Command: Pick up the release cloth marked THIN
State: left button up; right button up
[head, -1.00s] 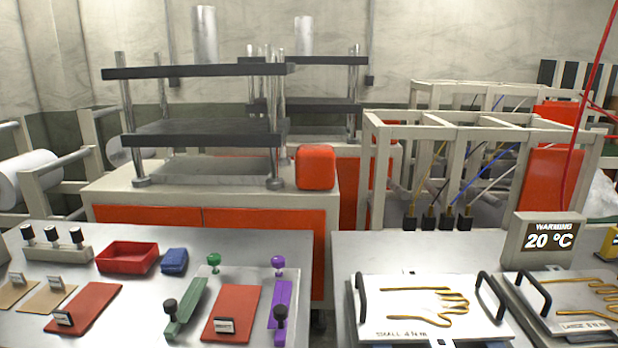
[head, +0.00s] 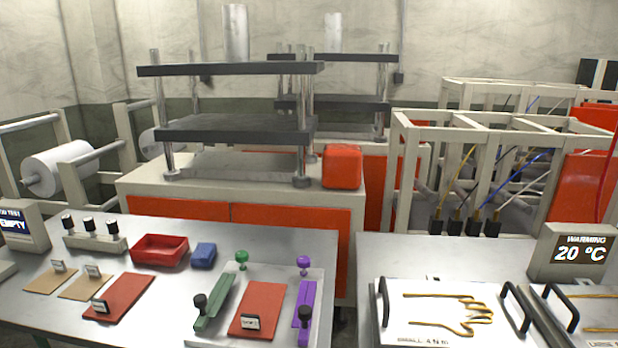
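Several flat sheets with small white tags lie on the left table. Two are tan, a left tan sheet (head: 46,283) and a right tan sheet (head: 84,289). A red sheet (head: 125,296) lies beside them, and another red sheet (head: 262,305) lies on a pale plate (head: 232,282) between a green bar and a purple bar. The tag lettering is too small to read, so I cannot tell which one is marked THIN. Neither of my grippers is in view.
A red tray (head: 160,250), a blue block (head: 203,255) and a rack with black knobs (head: 95,242) stand behind the sheets. A display (head: 22,226) stands at the far left.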

aim_at(86, 287)
jog(key=k+u, duration=0.1)
jog(key=u, duration=1.35)
jog(key=i+l+z, duration=0.2)
jog(key=z, duration=0.3)
jog(key=i+l+z, duration=0.2)
jog(key=z, duration=0.3)
